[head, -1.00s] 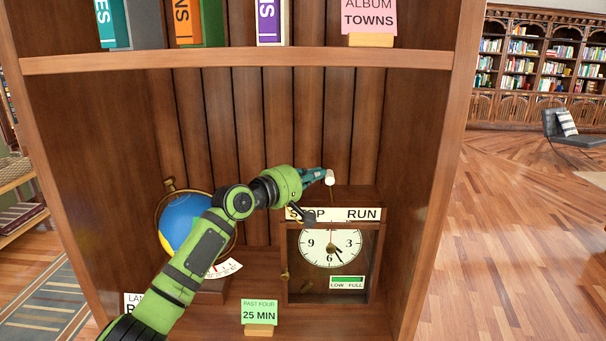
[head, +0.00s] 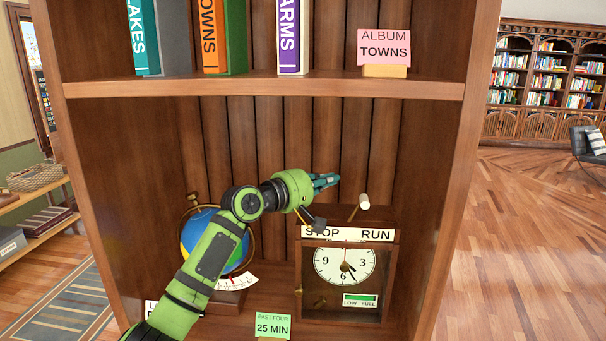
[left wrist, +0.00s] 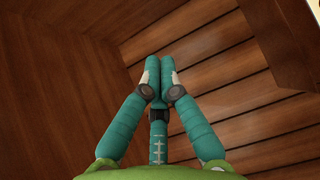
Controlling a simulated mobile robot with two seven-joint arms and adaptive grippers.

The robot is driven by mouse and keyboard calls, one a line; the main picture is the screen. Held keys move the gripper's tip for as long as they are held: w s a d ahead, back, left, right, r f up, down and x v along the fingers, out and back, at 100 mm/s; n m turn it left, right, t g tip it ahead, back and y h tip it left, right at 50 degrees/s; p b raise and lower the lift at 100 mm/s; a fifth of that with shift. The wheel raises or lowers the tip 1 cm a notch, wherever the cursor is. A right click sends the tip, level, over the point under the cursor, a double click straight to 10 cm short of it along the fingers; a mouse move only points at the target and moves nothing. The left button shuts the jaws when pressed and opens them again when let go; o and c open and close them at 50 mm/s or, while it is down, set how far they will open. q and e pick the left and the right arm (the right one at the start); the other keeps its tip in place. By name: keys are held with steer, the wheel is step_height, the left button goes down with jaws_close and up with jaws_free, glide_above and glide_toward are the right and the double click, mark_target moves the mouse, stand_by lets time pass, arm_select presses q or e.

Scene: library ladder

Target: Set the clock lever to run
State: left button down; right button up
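The clock (head: 345,268) stands in a wooden case on the lower shelf. Its STOP/RUN label (head: 348,233) has STOP on the left and RUN on the right. The lever's white knob (head: 364,201) sits above the label on a thin stem, which leans right, toward RUN. My left gripper (head: 328,182) is left of the knob and slightly higher, with a visible gap between them. In the left wrist view its teal fingers (left wrist: 158,72) are pressed together with nothing between them. The stem's foot is hidden behind the label. My right gripper is not in view.
A globe (head: 200,240) stands left of the clock, partly behind my left arm. A green 25 MIN card (head: 272,327) is in front. The shelf board (head: 270,88) with books and a pink card (head: 384,45) is overhead. The cabinet's right side wall is close beside the clock.

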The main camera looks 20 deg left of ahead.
arm_select(q)
steer(key=s+a+r+b, duration=0.2)
steer(key=s+r, duration=0.1)
steer(key=s, duration=0.2)
steer(key=shift+s, duration=0.4)
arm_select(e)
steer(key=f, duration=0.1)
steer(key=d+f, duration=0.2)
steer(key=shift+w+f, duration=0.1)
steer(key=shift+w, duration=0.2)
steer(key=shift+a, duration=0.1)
arm_select(q)
steer(key=shift+f, duration=0.1)
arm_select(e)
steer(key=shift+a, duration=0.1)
